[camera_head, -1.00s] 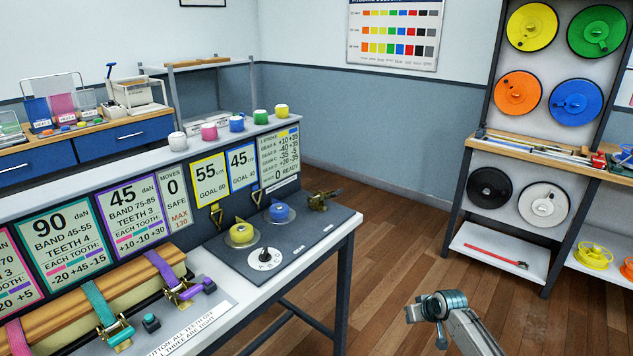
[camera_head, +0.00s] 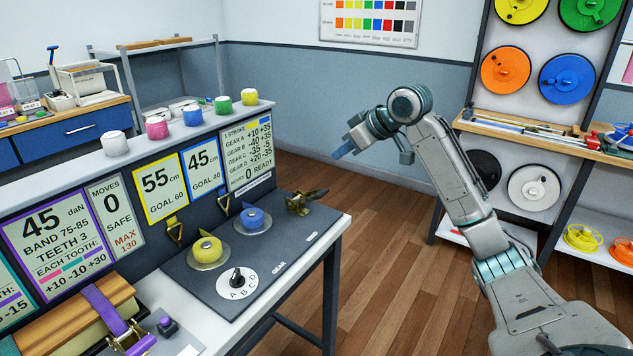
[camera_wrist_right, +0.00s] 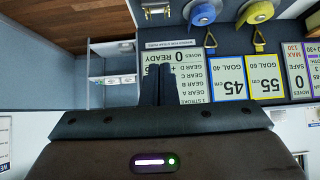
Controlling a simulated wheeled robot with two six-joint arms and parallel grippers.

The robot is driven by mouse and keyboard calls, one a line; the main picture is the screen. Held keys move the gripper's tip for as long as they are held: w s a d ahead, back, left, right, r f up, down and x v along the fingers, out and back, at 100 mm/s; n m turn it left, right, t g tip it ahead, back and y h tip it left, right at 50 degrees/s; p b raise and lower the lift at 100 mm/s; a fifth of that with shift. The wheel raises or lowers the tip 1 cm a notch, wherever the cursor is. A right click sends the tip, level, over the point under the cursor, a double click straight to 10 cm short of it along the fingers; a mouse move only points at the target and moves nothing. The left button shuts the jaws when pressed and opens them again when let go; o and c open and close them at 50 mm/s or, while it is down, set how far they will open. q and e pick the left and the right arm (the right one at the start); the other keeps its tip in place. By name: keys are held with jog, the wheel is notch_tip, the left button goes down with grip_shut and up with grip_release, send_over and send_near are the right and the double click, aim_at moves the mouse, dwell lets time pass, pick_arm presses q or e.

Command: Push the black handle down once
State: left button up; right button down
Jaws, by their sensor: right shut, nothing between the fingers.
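A brass ratchet (camera_head: 300,203) with a dark handle (camera_head: 312,193) sits at the far right end of the grey panel. The handle is small here, and I cannot tell its exact angle. Part of the brass piece shows at the top edge of the right wrist view (camera_wrist_right: 155,10). My right gripper (camera_head: 345,150) is raised in the air to the right of the ratchet and above it, apart from it. Its fingers are shut and empty, and they also show together in the right wrist view (camera_wrist_right: 158,72). My left gripper is not in view.
A gear dial (camera_head: 237,282), a yellow spool (camera_head: 207,250) and a blue spool (camera_head: 252,218) share the panel. Upright cards, including the gear card (camera_head: 246,155), stand behind. Coloured rolls line the ledge above. Open floor (camera_head: 385,260) lies right of the bench.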

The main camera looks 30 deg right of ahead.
aim_at(323, 191)
jog(key=shift+w, duration=0.1)
